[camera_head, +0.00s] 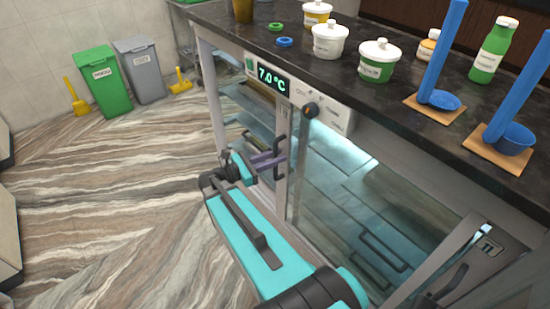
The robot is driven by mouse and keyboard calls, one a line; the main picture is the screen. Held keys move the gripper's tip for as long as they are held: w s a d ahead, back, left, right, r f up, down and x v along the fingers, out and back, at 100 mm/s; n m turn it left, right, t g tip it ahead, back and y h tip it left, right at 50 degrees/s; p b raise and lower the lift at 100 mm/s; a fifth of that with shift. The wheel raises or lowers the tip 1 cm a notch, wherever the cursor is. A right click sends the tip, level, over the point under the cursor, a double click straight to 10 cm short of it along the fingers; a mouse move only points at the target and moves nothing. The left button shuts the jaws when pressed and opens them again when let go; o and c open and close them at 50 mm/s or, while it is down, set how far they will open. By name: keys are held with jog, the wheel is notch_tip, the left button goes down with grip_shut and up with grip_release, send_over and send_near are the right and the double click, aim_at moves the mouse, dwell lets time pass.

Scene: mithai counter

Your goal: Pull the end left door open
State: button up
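The end left door (240,97) is a glass panel in a pale frame at the left end of the under-counter cabinet. It looks shut, with a small label at its top right. Its black upright handle (279,150) is on the door's right side. My gripper (268,161) has purple fingers and is at this handle, reaching in from the left. The fingers overlap the handle in the view. I cannot tell whether they are around it, touching it or clamped on it. My teal arm hides the lower part of the door.
A dark countertop (385,95) above holds white tubs (330,42), a green bottle (493,52) and blue ladles (440,98) on wooden stands. Another glass door (350,190) is to the right. Green (104,82) and grey (140,70) bins stand by the wall. The striped floor (110,180) at left is clear.

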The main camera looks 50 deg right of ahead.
jog(key=shift+a, duration=0.1)
jog(key=b+v, duration=0.2)
jog(key=v, duration=1.1)
jog(key=shift+a, duration=0.3)
jog(key=shift+w, duration=0.15)
